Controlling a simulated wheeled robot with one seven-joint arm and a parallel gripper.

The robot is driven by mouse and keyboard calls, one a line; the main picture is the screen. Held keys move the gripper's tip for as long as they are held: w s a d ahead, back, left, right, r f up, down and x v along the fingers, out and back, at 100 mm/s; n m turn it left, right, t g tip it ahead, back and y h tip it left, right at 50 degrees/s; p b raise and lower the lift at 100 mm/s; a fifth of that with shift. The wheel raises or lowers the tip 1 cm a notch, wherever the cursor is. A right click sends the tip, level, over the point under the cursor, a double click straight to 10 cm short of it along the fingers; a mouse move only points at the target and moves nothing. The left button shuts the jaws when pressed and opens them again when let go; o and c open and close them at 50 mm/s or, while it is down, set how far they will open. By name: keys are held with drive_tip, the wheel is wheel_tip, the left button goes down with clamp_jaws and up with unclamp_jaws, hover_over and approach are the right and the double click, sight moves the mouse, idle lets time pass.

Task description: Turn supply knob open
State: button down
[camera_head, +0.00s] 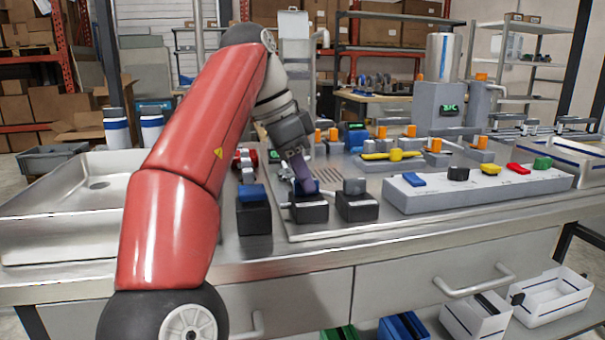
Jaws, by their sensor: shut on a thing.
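My gripper (305,185) reaches down from the end of my red arm and is shut at the top of the middle one of three small black blocks (310,214) near the counter's front. It is shut on a knob there, which I take for the supply knob; the fingers hide most of it. I cannot tell how far the knob is turned. The block to the right (357,211) carries a grey knob (355,187) that stands free. The block to the left (253,218) has a blue top.
A pale panel (440,198) with several coloured switches stands right of the blocks. Behind it are a yellow-handled valve (395,155) and a grey unit with a green display (440,108). A steel sink (70,225) lies left. A bare strip of counter runs along the front.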

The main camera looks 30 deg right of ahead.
drive_tip(key=shift+n, duration=0.3)
drive_tip(key=n+t, duration=0.1)
drive_tip(key=n, duration=0.3)
drive_tip(key=shift+s+t, duration=0.1)
drive_tip(key=shift+t, duration=0.3)
drive_tip(key=n+t, duration=0.1)
drive_tip(key=n, duration=0.3)
drive_tip(key=shift+s+n+t, duration=0.1)
drive_tip(key=shift+n+t, duration=0.3)
drive_tip(key=n+t+y, duration=0.1)
drive_tip(key=n, duration=0.3)
drive_tip(key=shift+b, duration=0.3)
drive_tip(key=shift+s+d+n+t+y, duration=0.1)
drive_tip(key=shift+n+t+y, duration=0.3)
drive_tip(key=shift+n, duration=0.75)
drive_tip(key=shift+s+d+n+t+y, duration=0.1)
drive_tip(key=shift+n+y, duration=0.5)
drive_tip(key=shift+n, duration=0.55)
drive_tip(key=c, duration=1.4)
unclamp_jaws()
drive_tip(key=shift+c, duration=0.2)
